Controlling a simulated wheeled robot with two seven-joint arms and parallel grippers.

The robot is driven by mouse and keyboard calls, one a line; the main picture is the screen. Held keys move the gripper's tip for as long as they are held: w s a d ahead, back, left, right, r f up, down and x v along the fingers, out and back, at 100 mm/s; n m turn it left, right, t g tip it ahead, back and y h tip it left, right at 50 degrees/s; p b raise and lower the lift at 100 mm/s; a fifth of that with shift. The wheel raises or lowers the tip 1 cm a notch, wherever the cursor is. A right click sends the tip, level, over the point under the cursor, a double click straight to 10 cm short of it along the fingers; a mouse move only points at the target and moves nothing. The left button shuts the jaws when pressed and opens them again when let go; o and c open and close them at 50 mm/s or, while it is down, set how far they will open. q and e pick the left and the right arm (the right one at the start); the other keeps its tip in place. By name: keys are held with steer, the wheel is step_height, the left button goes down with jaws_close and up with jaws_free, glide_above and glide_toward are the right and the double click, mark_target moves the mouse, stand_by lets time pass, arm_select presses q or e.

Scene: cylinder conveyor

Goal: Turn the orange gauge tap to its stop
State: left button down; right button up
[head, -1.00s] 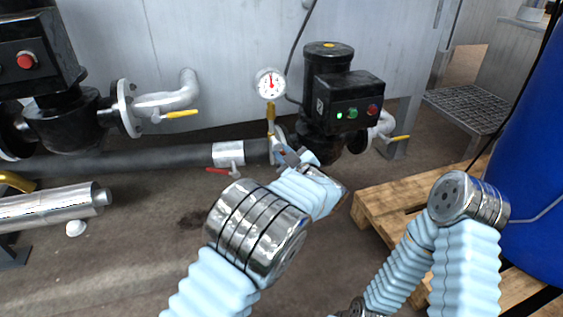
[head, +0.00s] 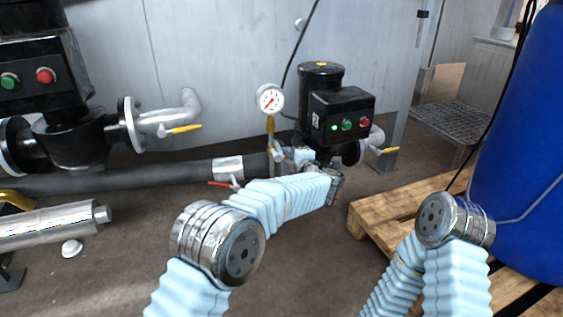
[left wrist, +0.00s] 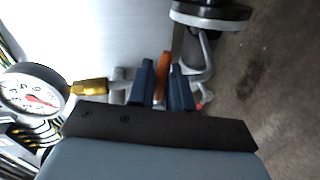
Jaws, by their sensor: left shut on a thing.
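The orange tap handle (left wrist: 165,66) shows in the left wrist view between the two blue-grey fingers of my left gripper (left wrist: 163,88). The fingers are shut on it. In the head view my left gripper (head: 280,153) is at the pipework just below the gauge, and the handle is hidden there. The round white gauge (head: 270,99) stands above on a brass stem (head: 270,125). Its red needle points to the lower left. The gauge also shows at the left of the left wrist view (left wrist: 31,93). My right gripper is out of view.
A black pump (head: 340,110) stands right behind the tap. A red-handled valve (head: 222,184) is on the dark pipe (head: 130,178) to the left. A wooden pallet (head: 385,215) and a blue drum (head: 525,150) are at the right. Bare floor lies in front.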

arm_select(q)
steer(key=shift+r+n+h+b, duration=0.15)
steer(key=shift+n+h+b, duration=0.2)
steer(key=shift+n, duration=0.35)
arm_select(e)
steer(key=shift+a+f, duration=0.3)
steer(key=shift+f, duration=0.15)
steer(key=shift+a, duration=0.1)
arm_select(q)
steer(key=c, duration=1.2)
jaws_free()
steer(key=shift+r, duration=0.1)
steer(key=p+v, duration=0.1)
steer(key=v, duration=1.2)
steer(key=shift+s+d, duration=0.2)
steer(key=shift+s, duration=0.2)
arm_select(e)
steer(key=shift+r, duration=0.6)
